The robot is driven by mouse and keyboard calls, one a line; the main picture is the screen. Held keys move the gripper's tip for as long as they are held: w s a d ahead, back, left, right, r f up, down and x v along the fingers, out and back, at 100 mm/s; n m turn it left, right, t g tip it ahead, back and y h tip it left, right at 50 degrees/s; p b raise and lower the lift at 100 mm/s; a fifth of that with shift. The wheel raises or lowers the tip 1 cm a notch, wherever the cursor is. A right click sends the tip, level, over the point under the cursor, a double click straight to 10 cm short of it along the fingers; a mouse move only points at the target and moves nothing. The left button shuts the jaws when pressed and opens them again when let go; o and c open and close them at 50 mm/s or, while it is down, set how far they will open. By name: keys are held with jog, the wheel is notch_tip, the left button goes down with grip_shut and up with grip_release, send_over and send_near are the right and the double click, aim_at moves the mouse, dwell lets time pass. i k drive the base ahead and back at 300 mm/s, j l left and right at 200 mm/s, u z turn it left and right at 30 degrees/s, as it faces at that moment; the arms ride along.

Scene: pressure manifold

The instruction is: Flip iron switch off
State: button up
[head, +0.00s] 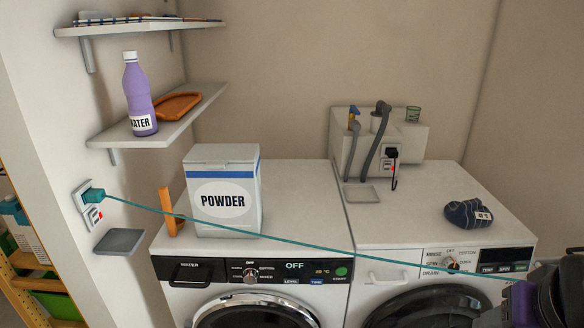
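On the left wall is a white outlet plate with a teal plug (94,195) in it. Just below the plug is a small switch plate (92,217) with a red mark at its right side. A teal cord (300,236) runs from the plug across to the lower right. A second outlet panel (388,162), with a black plug and a small switch with red, is on the white box at the back. No iron can be made out clearly, and I cannot read which switch is labelled for it. My gripper's fingers do not show.
A grey wall tray (120,242) sits below the left switch. A powder box (222,190) and an orange upright piece (170,211) stand on the left washer. A dark blue bundle (468,214) lies on the right machine. A dark shape (560,292), unclear, fills the lower right corner.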

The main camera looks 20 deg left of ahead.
aim_at(94, 217)
jog(key=u, duration=2.3)
